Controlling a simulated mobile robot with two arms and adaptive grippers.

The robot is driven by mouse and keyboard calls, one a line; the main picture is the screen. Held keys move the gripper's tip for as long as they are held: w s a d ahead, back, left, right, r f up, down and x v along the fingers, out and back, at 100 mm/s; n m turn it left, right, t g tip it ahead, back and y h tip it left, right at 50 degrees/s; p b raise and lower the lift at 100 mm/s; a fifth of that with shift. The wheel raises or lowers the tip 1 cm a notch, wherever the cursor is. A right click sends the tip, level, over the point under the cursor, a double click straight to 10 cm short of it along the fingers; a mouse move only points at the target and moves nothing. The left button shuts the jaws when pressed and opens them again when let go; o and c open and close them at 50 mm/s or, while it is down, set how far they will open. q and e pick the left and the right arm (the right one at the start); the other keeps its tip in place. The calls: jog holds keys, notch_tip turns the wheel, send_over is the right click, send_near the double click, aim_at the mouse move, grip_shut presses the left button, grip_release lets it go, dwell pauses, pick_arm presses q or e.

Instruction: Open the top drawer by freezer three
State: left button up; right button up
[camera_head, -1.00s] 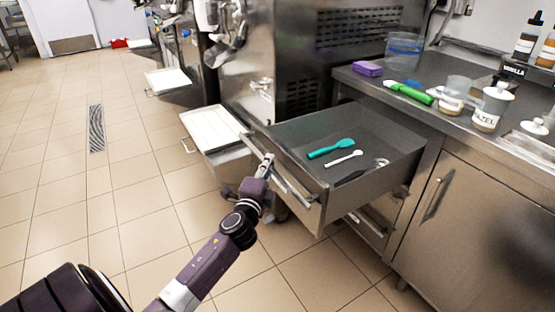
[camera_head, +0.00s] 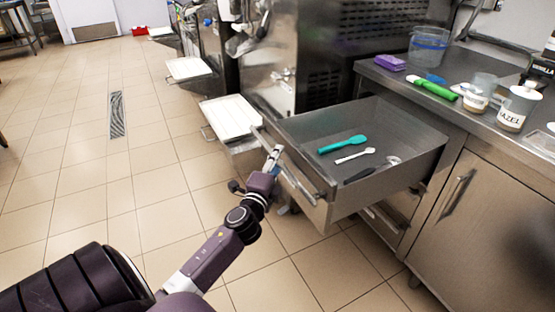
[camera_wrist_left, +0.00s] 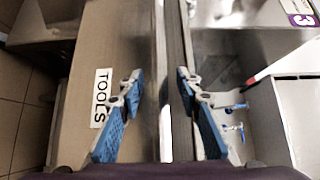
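The top drawer (camera_head: 352,199) beside the freezer stands far out from the counter. Teal, white and dark utensils lie in it. My left gripper (camera_head: 277,150) is at the left part of its front, by the bar handle (camera_head: 300,182). In the left wrist view the two blue-padded fingers (camera_wrist_left: 158,75) are spread apart, with a bright upright bar (camera_wrist_left: 163,90) between them. The drawer front (camera_wrist_left: 98,60) there carries a TOOLS label. Whether the fingers touch the bar cannot be told. The freezer (camera_head: 285,60) stands behind; a purple 3 label (camera_wrist_left: 303,19) shows in the wrist view. My right gripper is out of view.
A white tray (camera_head: 230,117) juts out left of the drawer. The counter (camera_head: 440,110) at right holds a purple sponge (camera_head: 390,62), a green-handled tool (camera_head: 433,88), cups and a jar (camera_head: 518,107). A closed cabinet door (camera_head: 485,220) is below. The tiled floor at left is clear.

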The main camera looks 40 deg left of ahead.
pick_arm(q)
jog(key=shift+s, duration=0.1)
jog(key=v, duration=1.1)
jog(key=shift+s+d, duration=0.15)
jog(key=shift+s, duration=0.2)
